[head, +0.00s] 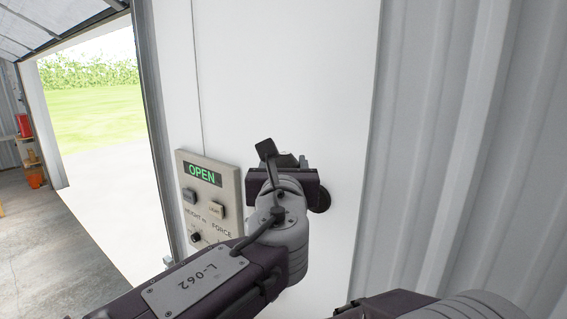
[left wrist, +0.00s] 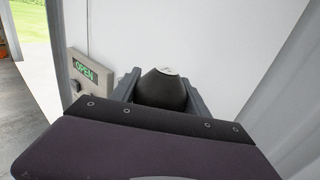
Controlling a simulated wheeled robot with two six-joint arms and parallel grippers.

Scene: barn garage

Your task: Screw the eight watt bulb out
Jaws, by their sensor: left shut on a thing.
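My left gripper (head: 288,163) is up against the white wall panel, right of the control box. In the left wrist view its two grey fingers (left wrist: 162,88) are on either side of a black, cone-shaped thing (left wrist: 163,90) with a pale, shiny top, and it is shut on this thing. I cannot tell whether this is the eight watt bulb or its holder; no wattage mark is readable. In the head view my wrist hides most of it; a dark round part (head: 321,198) shows just right of the gripper.
A control box (head: 222,199) with a green OPEN display, buttons and a knob is on the wall close left of my left gripper. A corrugated metal wall (head: 440,130) stands to the right.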

